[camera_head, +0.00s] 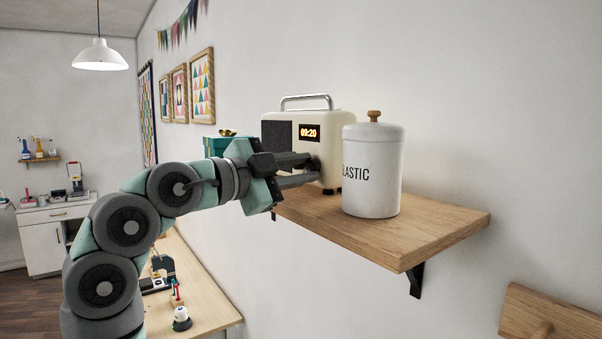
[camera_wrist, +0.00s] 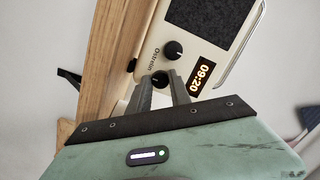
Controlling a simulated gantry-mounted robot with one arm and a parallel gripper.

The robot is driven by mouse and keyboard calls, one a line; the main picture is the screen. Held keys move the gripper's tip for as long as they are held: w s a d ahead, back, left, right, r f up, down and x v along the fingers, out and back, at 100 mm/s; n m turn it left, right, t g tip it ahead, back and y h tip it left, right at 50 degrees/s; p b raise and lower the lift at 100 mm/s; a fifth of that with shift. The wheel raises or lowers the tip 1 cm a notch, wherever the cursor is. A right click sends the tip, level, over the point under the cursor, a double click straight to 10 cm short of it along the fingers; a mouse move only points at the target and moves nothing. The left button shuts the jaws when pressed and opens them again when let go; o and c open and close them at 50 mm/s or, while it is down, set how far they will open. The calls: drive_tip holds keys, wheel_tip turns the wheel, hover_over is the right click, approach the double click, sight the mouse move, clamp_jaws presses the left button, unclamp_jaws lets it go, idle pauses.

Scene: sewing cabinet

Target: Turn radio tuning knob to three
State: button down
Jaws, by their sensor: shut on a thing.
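The cream radio (camera_head: 345,118) with a silver handle stands on the wall shelf; its display (camera_head: 309,131) reads 09:20. In the wrist view the radio (camera_wrist: 146,85) appears turned on its side, with two dark round knobs on its front. One knob (camera_wrist: 173,50) is free. The other knob (camera_wrist: 160,77) is at my fingertips, partly covered by them. My gripper (camera_head: 314,169) reaches the radio's front from the left and is shut on that knob; the fingers also show in the wrist view (camera_wrist: 161,84). I cannot read any number marks around the knobs.
A white canister (camera_head: 371,180) marked with "LASTIC" stands on the wooden shelf (camera_head: 440,230), right of my fingertips and close to them. A teal box (camera_head: 214,146) is behind my wrist. A workbench (camera_head: 205,290) with small items lies below. The shelf's right end is clear.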

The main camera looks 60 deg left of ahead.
drive_tip(key=shift+m, duration=0.6)
drive_tip(key=c, duration=1.2)
unclamp_jaws()
drive_tip(key=shift+s, duration=0.1)
drive_tip(key=shift+b+v, duration=0.5)
drive_tip(key=shift+v, duration=4.85)
